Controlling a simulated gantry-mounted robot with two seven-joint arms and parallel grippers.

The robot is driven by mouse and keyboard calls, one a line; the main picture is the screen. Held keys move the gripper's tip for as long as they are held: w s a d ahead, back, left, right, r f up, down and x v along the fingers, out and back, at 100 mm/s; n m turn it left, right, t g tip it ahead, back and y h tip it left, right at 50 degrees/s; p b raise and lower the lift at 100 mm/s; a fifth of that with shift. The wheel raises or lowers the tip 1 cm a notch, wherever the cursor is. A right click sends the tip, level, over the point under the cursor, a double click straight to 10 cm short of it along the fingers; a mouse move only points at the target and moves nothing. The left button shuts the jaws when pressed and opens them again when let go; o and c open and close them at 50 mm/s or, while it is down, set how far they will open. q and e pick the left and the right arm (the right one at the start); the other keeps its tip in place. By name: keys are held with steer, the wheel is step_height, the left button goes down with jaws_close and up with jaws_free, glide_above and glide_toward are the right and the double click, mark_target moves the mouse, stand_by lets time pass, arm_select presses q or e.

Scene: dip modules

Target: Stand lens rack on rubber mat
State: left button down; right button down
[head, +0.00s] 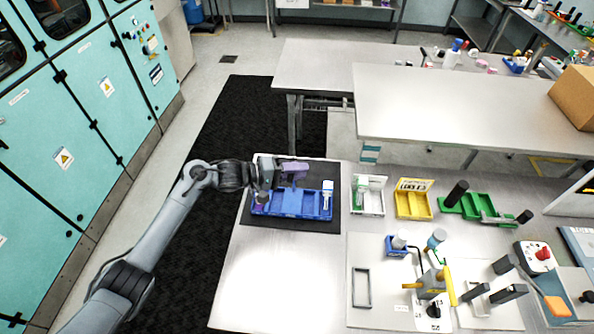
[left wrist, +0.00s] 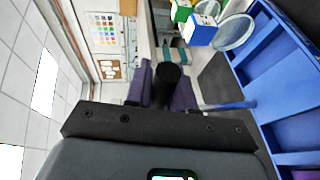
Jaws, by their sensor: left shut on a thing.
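The dark rubber mat (head: 333,170) lies flat on the table under the blue tray. My right gripper is not in view.
The blue tray covers much of the mat, with a pale item (head: 326,190) at its right end. White (head: 378,205), yellow (head: 402,209) and green (head: 452,207) bins stand to the right. Several small tools crowd the front right. Bare table lies in front of the mat.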

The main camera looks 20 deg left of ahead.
arm_select(q)
steer(key=shift+w, duration=0.1)
steer(key=c, duration=1)
jaws_free()
steer(key=shift+f, duration=0.1)
steer(key=shift+o, duration=0.2)
